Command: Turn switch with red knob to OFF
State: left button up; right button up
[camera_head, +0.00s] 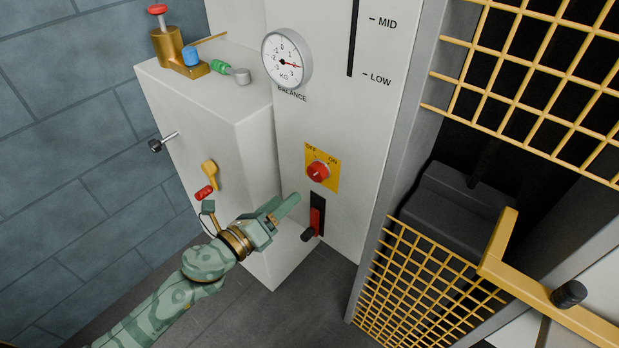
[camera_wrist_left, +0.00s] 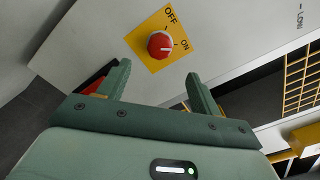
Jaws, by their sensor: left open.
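The red knob (camera_head: 318,171) sits on a yellow plate (camera_head: 332,184) marked OFF and ON, on the white panel's front. In the left wrist view the red knob (camera_wrist_left: 160,45) has a white mark that points toward ON. My left gripper (camera_head: 283,207) is open and empty, in front of the panel, below and left of the knob in the head view. In the left wrist view its two fingers (camera_wrist_left: 158,75) stand apart with the knob just beyond and between their tips, not touching it. My right gripper is not in view.
A red lever in a black slot (camera_head: 317,216) is below the knob, close to my left gripper. A balance gauge (camera_head: 287,58) is above. A white box (camera_head: 215,130) with valves projects at left. A yellow grille (camera_head: 540,75) and yellow bar (camera_head: 545,296) are at right.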

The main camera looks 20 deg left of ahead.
aim_at(313, 176)
pick_arm(q)
jog(key=x, duration=1)
jog(key=shift+f, duration=0.15)
jog(key=c, duration=1)
